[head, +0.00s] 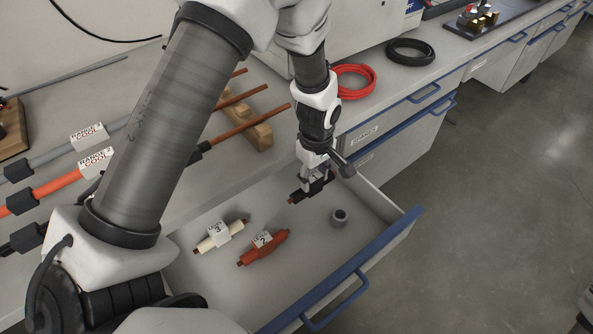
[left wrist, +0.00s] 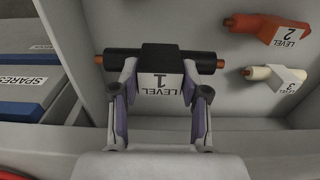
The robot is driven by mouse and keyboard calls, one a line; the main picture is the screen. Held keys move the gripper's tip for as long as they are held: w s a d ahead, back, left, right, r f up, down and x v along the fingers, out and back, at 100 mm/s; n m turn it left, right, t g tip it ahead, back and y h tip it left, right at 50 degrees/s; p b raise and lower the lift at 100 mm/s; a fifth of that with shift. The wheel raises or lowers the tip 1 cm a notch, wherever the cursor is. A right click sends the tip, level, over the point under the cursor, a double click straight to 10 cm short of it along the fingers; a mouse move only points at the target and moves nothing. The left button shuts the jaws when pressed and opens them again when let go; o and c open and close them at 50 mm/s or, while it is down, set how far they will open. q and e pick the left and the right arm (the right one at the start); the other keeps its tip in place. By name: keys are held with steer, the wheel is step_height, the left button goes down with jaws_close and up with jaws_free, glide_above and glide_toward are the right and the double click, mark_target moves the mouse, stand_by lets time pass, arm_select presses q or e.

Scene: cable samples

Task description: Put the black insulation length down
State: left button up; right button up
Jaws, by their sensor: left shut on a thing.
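The black insulation length (head: 299,196) has copper-coloured ends and a tag reading LEVEL 1. It is in the open drawer (head: 378,255), near its back right side. My left gripper (head: 314,186) is over it, pointing down, and shut on it. In the left wrist view, the black length (left wrist: 122,62) lies across between the two fingers of my left gripper (left wrist: 157,92), with the tag between them. I cannot tell whether the length touches the drawer floor. My right gripper does not show.
In the drawer lie a red length (head: 264,248) tagged 2, a white length (head: 221,236) tagged 3 and a small grey ring (head: 340,217). Red (head: 355,81) and black (head: 410,52) coils lie on the counter.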

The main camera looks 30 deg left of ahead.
mark_target(313, 175)
arm_select(q)
steer(key=f, duration=0.7)
steer(key=shift+a+f+b, duration=0.2)
steer(key=shift+b, duration=0.15)
steer(key=shift+f, duration=0.15)
steer(key=o, duration=1.2)
step_height(313, 175, up, 12)
steer(key=shift+r+p, duration=0.2)
steer(key=shift+p, duration=0.6)
